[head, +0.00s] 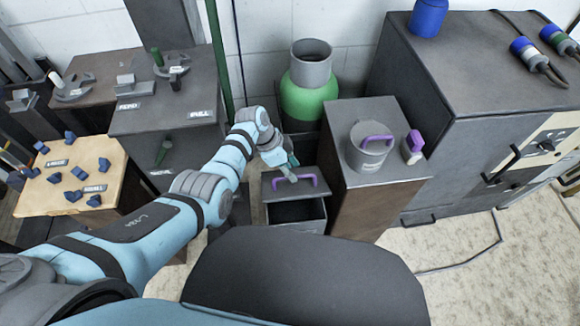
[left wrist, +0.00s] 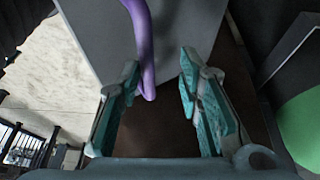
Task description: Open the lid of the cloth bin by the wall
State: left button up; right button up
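The cloth bin (head: 296,222) is a dark grey box on the floor, left of a brown cabinet. Its grey lid (head: 312,198) bears a purple handle (head: 308,181). A dark gap shows below the lid's front, so the lid looks partly raised; the exact angle is unclear. My right gripper is not in view.
The brown cabinet (head: 375,205) stands right of the bin, with a grey lidded pot (head: 366,155) on top. A green vessel (head: 309,98) stands behind the bin. A grey pedestal (head: 165,115) is at left.

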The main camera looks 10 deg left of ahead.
pick_arm(q)
jog(key=v, duration=0.7)
jog(key=shift+r, duration=0.25)
jog(key=shift+a, duration=0.1)
